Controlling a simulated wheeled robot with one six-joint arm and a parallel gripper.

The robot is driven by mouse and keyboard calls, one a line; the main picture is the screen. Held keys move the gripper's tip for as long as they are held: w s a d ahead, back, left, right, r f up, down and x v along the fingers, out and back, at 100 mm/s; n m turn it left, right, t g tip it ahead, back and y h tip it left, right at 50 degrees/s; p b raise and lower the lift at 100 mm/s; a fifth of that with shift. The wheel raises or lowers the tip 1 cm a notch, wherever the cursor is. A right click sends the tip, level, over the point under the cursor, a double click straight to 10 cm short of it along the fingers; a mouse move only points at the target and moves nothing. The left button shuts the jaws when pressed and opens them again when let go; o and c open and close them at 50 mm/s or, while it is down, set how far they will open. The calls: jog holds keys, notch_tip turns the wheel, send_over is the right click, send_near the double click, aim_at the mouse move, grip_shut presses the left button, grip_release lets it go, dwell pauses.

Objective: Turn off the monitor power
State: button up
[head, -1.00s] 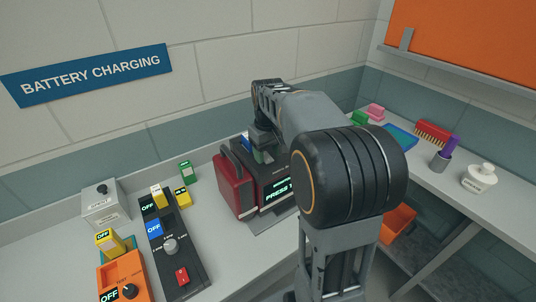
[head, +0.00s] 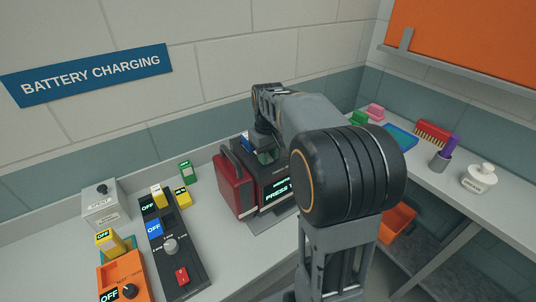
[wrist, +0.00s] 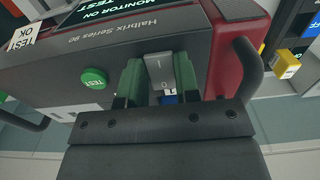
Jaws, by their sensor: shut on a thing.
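The monitor is a red and dark-grey unit (head: 232,186) on the bench, partly hidden by my arm in the head view. Its lit screen (head: 279,193) reads "PRESS T…". A grey rocker switch (wrist: 160,70) marked I and O sits on the casing beside a round green TEST button (wrist: 93,78). My gripper (wrist: 159,80) is shut on the switch, one green-padded finger on each side. In the head view my gripper (head: 264,152) is at the monitor's top.
On the right shelf are a red brush (head: 433,132), a blue tray (head: 401,135) and a white dispenser (head: 480,178). A wall is close behind.

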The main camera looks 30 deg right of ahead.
jog(key=r+g+p, duration=0.1)
jog(key=p, duration=0.2)
jog(key=shift+w, duration=0.1)
jog(key=shift+w+f+g+p, duration=0.15)
jog(key=shift+g+p, duration=0.55)
jog(key=shift+p, duration=0.5)
jog(key=shift+f+g+p, duration=0.15)
jog(key=shift+g+p, duration=0.15)
jog(key=shift+p, duration=0.05)
jog(key=shift+f, duration=0.1)
jog(key=o, duration=0.9)
